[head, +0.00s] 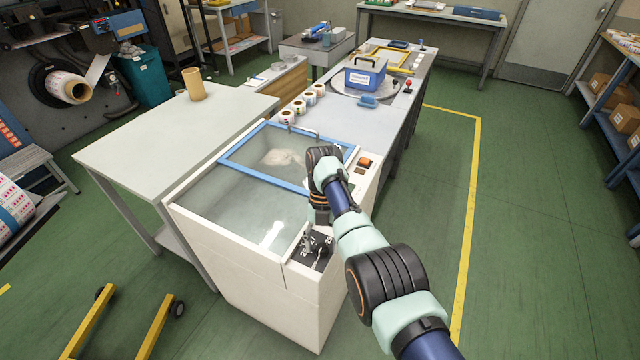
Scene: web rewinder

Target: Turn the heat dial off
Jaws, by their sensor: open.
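The white cabinet (232,262) with a clear top stands in the middle of the head view. My gripper (311,252) is pointed down at the near right corner of its top, with its jaws open. It is over or in front of a dark patch there, and I cannot tell whether it touches anything. I cannot make out the heat dial clearly; my gripper and arm cover part of the control strip. An orange switch (364,162) shows farther along the right side of the cabinet top.
A blue-framed lid (237,159) with a handle covers the cabinet's far part. A grey table (160,140) adjoins on the left, holding a tan roll (194,84). Behind are small rolls (298,106) and a blue case (364,77). Green floor on the right is clear.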

